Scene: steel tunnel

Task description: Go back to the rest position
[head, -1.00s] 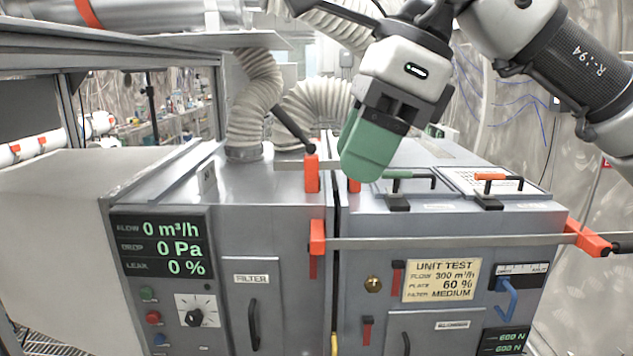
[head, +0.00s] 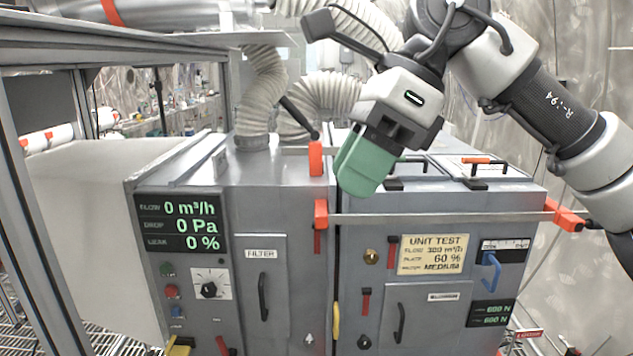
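My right gripper (head: 364,166) comes in from the upper right on its grey and white arm. Its green fingers point down and to the left, in front of the top of the grey metal unit (head: 290,205). The two green fingers lie close together, and I see nothing between them. My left gripper is not in view.
The unit carries a bar clamp (head: 440,218) with orange ends across its front. Its display (head: 180,222) reads 0 m³/h, 0 Pa and 0 %. Ribbed hoses (head: 262,90) rise from its top. A metal frame (head: 40,240) stands at the left.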

